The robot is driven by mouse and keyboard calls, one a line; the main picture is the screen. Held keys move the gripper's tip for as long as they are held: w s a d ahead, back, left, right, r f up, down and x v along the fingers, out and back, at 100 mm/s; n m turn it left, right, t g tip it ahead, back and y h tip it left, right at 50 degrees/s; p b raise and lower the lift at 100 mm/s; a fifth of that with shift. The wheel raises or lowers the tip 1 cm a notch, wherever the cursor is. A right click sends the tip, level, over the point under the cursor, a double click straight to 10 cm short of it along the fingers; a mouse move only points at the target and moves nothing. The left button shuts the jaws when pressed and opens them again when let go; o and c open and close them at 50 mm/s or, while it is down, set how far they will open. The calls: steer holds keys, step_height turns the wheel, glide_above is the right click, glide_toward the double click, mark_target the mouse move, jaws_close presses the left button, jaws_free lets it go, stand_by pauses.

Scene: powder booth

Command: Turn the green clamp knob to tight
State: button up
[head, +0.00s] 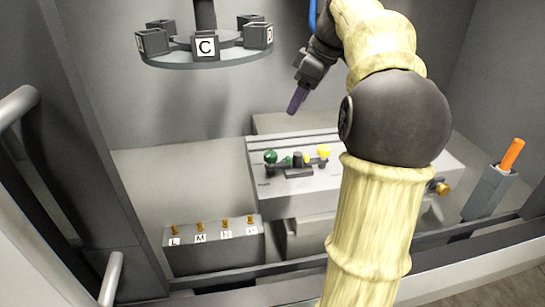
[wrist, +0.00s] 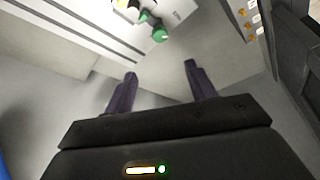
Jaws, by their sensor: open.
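The green clamp knob (head: 270,157) is a dark green ball at the left end of a small clamp fixture (head: 298,172) on the grey table block (head: 262,203). A smaller green part (head: 287,160) sits just right of it. In the wrist view the green knob (wrist: 159,34) is near the top centre, beyond the fingertips. My gripper (head: 297,100) is above and behind the block in the head view, with purple fingers pointing down. In the wrist view my gripper (wrist: 158,70) has its two fingers wide apart, with nothing between them. It is clear of the knob.
A yellow knob (head: 324,152) is at the fixture's right end. A round carousel with lettered boxes (head: 206,48) hangs at upper left. A labelled rack with several brass pegs (head: 213,250) stands at front left. An orange-handled tool (head: 511,154) stands in a grey holder at right.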

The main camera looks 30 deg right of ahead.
mark_target(270, 154)
stand_by(0.3)
steer(key=b+x, duration=0.3)
steer(key=x, duration=1.4)
steer(key=shift+f+b, duration=0.25)
steer(key=shift+b, duration=0.05)
steer(key=shift+c, duration=0.5)
steer(key=c, duration=0.9)
